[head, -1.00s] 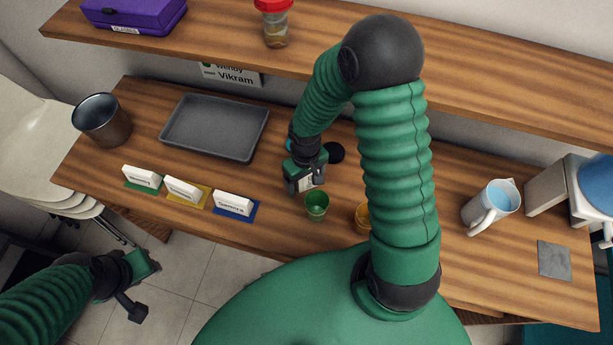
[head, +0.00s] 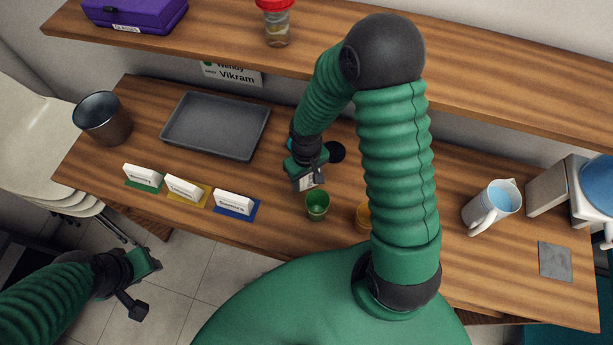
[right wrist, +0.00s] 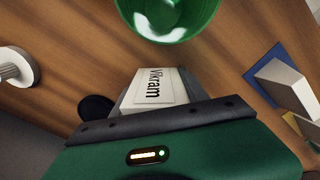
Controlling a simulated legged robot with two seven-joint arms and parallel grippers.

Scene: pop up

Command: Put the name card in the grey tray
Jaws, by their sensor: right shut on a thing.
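The name card (right wrist: 155,88) is white and reads "Vikram" in the right wrist view. It also shows small in the head view (head: 308,184), at the right fingertips. My right gripper (head: 306,180) is shut on it, low over the table behind the green cup. The grey tray (head: 215,155) lies empty on the table, to the left of the right gripper. My left gripper (head: 140,285) is beyond the table's front edge at lower left, away from the card and tray; its jaw opening is unclear.
A green cup (head: 317,205) stands just in front of the right gripper. Several white cards on coloured bases (head: 234,202) line the front left edge. A dark metal cup (head: 103,120) stands left of the tray. A wooden shelf (head: 350,55) overhangs the back.

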